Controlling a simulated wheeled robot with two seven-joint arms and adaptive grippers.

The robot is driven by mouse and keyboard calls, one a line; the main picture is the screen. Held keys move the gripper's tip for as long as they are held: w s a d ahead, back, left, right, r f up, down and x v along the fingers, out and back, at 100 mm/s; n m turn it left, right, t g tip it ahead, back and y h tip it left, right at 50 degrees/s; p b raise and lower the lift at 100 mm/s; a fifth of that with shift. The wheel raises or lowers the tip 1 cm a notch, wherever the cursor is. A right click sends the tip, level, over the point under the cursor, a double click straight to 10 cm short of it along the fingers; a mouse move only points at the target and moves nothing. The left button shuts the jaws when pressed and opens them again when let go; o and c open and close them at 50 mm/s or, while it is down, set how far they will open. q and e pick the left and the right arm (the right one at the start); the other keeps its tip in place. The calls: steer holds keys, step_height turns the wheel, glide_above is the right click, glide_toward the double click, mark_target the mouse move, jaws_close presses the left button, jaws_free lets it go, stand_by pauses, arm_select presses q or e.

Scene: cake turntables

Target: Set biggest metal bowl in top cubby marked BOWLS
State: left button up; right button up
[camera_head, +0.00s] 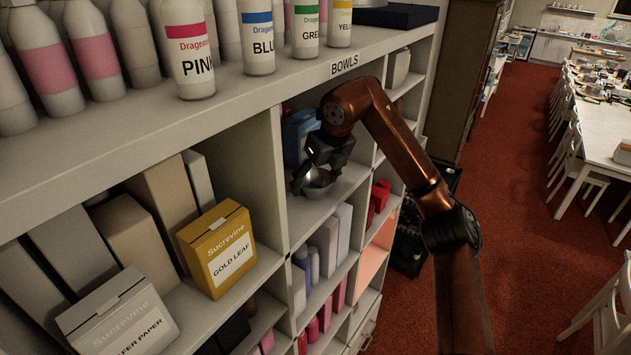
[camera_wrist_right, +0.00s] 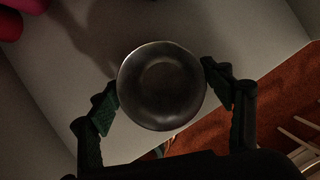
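The metal bowl (camera_head: 318,181) is a small, round, dark grey bowl inside the cubby under the BOWLS label (camera_head: 344,64). In the right wrist view the bowl (camera_wrist_right: 162,86) shows from above, open side to the camera. My right gripper (camera_head: 314,176) reaches into the cubby. In the wrist view the right gripper's fingertips (camera_wrist_right: 161,88) meet the rim on opposite sides, so it looks shut on the bowl. I cannot tell whether the bowl's base touches the pale shelf (camera_wrist_right: 65,105). My left gripper is not in view.
A cubby divider (camera_head: 265,165) is left of the gripper. Labelled bottles (camera_head: 258,36) line the top. A yellow box (camera_head: 217,249) sits left. Red carpet (camera_head: 525,200) is open at right, with a long table (camera_head: 607,125) beyond.

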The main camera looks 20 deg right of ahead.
mark_target(323, 197)
steer(key=shift+o, duration=0.5)
steer(key=shift+s+d, duration=0.1)
steer(key=shift+r, duration=0.1)
steer(key=shift+r, duration=0.2)
steer(key=b+v, duration=0.1)
steer(key=v, duration=0.6)
steer(key=shift+s, duration=0.1)
